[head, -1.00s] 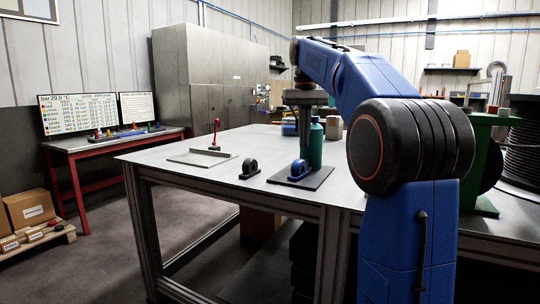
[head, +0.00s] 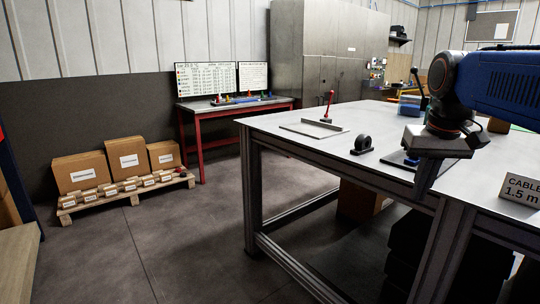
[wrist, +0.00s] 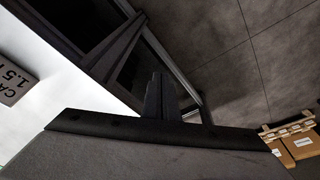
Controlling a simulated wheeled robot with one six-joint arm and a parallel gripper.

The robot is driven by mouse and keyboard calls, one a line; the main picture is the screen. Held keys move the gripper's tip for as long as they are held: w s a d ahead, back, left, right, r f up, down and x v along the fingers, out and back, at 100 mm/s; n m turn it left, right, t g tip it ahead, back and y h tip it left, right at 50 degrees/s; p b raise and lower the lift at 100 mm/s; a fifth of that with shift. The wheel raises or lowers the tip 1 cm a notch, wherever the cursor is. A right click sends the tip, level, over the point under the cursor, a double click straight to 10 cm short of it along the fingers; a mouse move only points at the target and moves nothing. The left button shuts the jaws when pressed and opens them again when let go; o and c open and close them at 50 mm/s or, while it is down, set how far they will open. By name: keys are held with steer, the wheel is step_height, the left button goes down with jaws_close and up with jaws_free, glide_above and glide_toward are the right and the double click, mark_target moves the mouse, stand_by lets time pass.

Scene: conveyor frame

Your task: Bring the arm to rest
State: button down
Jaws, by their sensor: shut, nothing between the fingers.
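My arm reaches in from the right in the head view, with its blue link at the top right. My gripper (head: 424,182) hangs fingers down at the near edge of the grey workbench (head: 285,122). The fingers are together with nothing between them. In the wrist view my gripper (wrist: 158,95) shows as a dark narrow shape, with the bench edge and floor beyond. It partly hides a dark plate with a blue part (head: 402,158) on the bench.
A black ring-shaped clamp (head: 362,145) and a plate with a red-handled tool (head: 327,108) stand on the bench. A "CABLE 1.5 m" sign (head: 521,190) is right of my gripper. A pallet of boxes (head: 122,190) lies at left. The floor between is clear.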

steer(key=s+a+f+t, duration=0.1)
steer(key=s+a+f, duration=0.1)
steer(key=s+f, duration=0.5)
steer(key=s+a+f+n+t, duration=0.1)
steer(key=s+a+f, duration=0.1)
steer(key=s+f, duration=0.6)
step_height(320, 180, down, 5)
steer(key=shift+s+a+f+n, duration=0.2)
steer(key=shift+a+n, duration=0.1)
steer(key=shift+a, duration=0.1)
